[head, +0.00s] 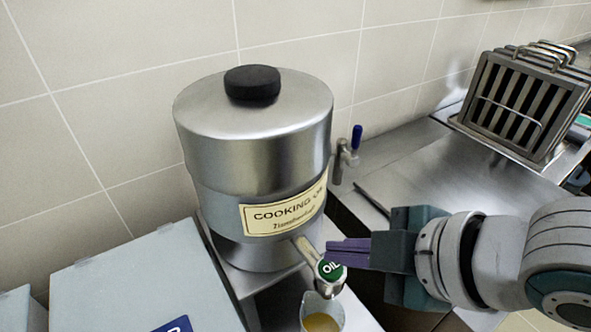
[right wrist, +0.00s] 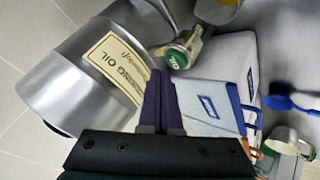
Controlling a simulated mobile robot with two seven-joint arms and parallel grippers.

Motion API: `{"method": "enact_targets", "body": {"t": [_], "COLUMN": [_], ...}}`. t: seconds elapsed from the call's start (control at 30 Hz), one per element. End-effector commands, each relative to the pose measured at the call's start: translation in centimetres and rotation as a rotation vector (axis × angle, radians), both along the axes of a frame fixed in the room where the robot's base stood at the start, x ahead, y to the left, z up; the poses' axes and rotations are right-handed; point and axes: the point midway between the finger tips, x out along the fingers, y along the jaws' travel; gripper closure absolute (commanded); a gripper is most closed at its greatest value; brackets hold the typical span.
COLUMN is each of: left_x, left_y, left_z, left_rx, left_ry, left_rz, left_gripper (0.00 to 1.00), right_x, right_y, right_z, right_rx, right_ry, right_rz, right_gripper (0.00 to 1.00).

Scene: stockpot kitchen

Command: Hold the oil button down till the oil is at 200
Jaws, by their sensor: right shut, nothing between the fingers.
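A steel cooking oil dispenser (head: 255,150) with a black lid knob stands against the tiled wall. It also shows in the right wrist view (right wrist: 75,85). Its spout ends in a green oil button (head: 331,271), seen in the right wrist view too (right wrist: 178,61). Below the spout is a clear measuring jug (head: 310,308) with some yellow oil in it; its markings are not readable. My right gripper (head: 332,252) is shut and empty, its purple fingertips (right wrist: 160,76) right beside the button. I cannot tell whether they touch it. My left gripper is out of view.
A grey lidded box (head: 140,285) stands left of the dispenser. A small tap with a blue lever (head: 356,138) is behind it. A metal rack (head: 515,105) stands on the steel counter (head: 425,175) at right. A blue-handled item (right wrist: 290,102) shows in the wrist view.

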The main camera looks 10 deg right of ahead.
Motion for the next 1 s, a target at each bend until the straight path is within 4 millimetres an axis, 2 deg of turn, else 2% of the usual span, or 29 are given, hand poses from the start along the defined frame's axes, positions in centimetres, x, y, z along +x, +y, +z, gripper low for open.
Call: {"method": "enact_targets", "body": {"t": [0.3,1.0], "left_x": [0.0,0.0], "left_y": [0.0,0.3], "left_z": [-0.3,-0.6], "left_rx": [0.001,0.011], "left_ry": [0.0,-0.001], "left_rz": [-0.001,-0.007], "left_gripper": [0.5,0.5], "right_x": [0.0,0.0], "right_y": [0.0,0.0], "right_z": [-0.9,-1.2], "right_rx": [-0.001,0.0], "right_ry": [0.001,0.0], "right_rz": [0.0,0.0], "right_gripper": [1.0,1.0]}}
